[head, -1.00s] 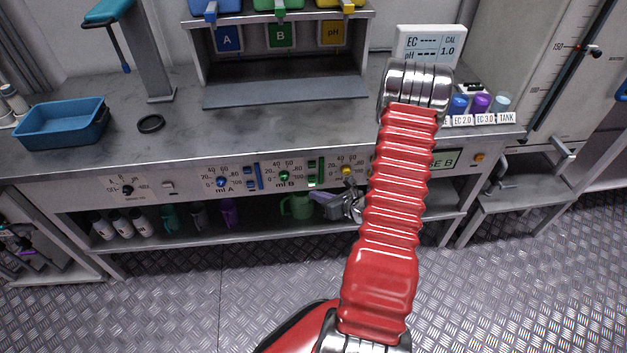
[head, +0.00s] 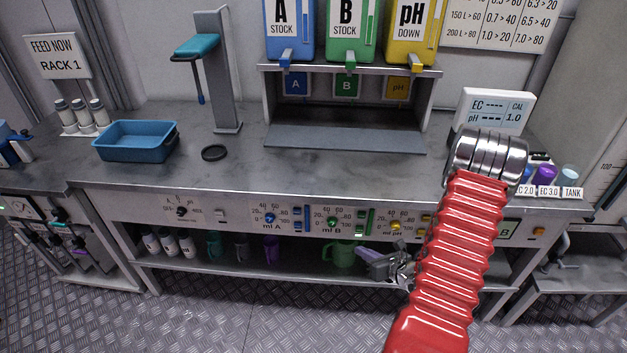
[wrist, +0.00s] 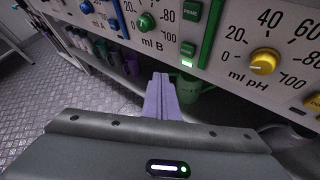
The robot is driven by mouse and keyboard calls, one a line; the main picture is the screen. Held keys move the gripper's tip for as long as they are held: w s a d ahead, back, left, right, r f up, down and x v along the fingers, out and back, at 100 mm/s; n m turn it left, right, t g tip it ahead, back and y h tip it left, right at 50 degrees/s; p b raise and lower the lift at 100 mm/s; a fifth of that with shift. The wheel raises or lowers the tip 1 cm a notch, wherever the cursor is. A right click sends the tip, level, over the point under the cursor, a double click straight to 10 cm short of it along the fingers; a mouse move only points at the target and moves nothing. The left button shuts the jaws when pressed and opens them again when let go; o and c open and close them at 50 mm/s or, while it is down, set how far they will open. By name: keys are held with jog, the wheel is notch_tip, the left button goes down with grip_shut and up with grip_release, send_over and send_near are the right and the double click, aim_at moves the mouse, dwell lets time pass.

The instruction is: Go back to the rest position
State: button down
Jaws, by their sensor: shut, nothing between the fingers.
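My gripper (head: 362,254) shows in the head view in front of the bench's lower shelf, to the left of my red arm. Its pale purple fingers point left and are shut with nothing between them. In the wrist view the closed fingers (wrist: 161,97) reach toward the bench's dial panel, below the ml B dial (wrist: 146,22). A green jug (head: 341,254) stands on the shelf behind the fingers; it shows partly in the wrist view (wrist: 190,88).
The bench (head: 330,172) carries a blue tray (head: 135,154), a black ring (head: 214,153), a stand with a teal arm (head: 215,70), and an EC/pH meter (head: 496,110). Bottles and cups stand on the lower shelf (head: 215,275). The metal floor in front is clear.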

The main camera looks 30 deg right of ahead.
jog(key=s+a+r+n+g+y, duration=0.4)
jog(key=a+r+n+g, duration=0.15)
jog(key=a+n, duration=0.45)
jog(key=s+a+r+n+g+y, duration=0.4)
jog(key=a+r+n, duration=0.3)
jog(key=a+n, duration=0.3)
jog(key=s+a+r+n+t+h, duration=0.1)
jog(key=s+a+r+n+h, duration=0.1)
jog(key=r+n, duration=0.4)
jog(key=s+a+r+n+h, duration=0.2)
jog(key=a+r+n, duration=0.3)
jog(key=r, duration=0.5)
jog(key=s+a+r+n+t+h, duration=0.1)
jog(key=s+a+r+n+h, duration=0.1)
jog(key=r+n, duration=0.5)
jog(key=a+r+h, duration=0.1)
jog(key=h, duration=0.1)
jog(key=shift+a+r+t+h, duration=0.3)
jog(key=shift+a+t, duration=0.05)
jog(key=shift+a, duration=0.05)
